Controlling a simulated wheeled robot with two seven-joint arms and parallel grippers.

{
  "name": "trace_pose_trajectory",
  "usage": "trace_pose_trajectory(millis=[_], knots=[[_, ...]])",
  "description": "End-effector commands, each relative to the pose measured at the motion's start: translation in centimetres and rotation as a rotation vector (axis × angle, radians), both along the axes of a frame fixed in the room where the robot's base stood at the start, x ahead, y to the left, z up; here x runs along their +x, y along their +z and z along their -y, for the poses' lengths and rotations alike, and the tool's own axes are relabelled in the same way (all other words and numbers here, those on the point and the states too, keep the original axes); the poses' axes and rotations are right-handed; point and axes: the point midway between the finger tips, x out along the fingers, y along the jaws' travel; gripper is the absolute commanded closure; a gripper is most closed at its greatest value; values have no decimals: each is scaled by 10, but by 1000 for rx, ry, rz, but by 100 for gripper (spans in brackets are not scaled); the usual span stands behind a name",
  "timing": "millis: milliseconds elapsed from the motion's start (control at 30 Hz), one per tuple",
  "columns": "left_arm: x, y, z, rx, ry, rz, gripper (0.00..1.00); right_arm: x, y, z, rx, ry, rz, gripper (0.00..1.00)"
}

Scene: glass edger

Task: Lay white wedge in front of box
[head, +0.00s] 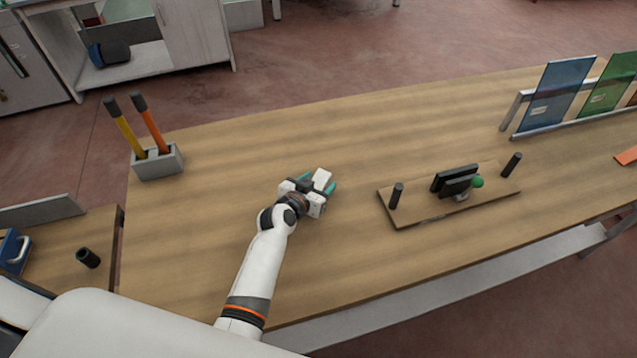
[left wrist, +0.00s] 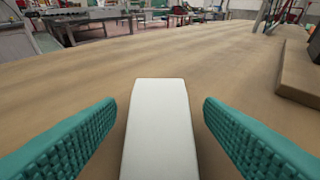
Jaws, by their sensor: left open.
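The white wedge (head: 322,177) is a small pale block on the wooden table, partly covered by my gripper in the head view. In the left wrist view the wedge (left wrist: 159,130) lies lengthwise between the two teal fingers, with a gap on each side. My left gripper (head: 319,182) is open around it, and its fingers also show in the left wrist view (left wrist: 160,105). A grey box (head: 158,163) with a yellow-handled and an orange-handled tool stands at the table's left end, well away from the gripper. My right gripper is out of view.
A wooden board (head: 430,209) with dark posts and a black clamp with a green knob lies right of my gripper. A rack with a blue pane (head: 560,95) and a green pane stands at the far right. The table (head: 230,190) between box and gripper is clear.

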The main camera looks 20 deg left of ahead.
Motion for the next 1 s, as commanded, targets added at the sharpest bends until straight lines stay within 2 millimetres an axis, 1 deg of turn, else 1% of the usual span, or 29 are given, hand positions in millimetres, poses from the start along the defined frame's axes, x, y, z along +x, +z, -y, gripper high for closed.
trace_pose_trajectory(millis=[33,100,333,367,400,633,700,867,1000], knots=[[5,-2,1,-2,1,0,38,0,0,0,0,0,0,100],[7,-3,1,-1,2,0,38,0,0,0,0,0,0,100],[8,-4,1,-1,1,0,38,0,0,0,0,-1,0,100],[8,-4,1,-1,1,0,41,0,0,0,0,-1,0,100],[8,-4,1,-1,1,0,48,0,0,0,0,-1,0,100],[8,-4,1,-1,1,0,86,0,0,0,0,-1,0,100],[8,-4,1,-1,1,0,92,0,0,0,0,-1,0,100],[8,-3,1,-1,1,0,92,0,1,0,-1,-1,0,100],[8,9,1,0,1,1,92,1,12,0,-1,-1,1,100]])
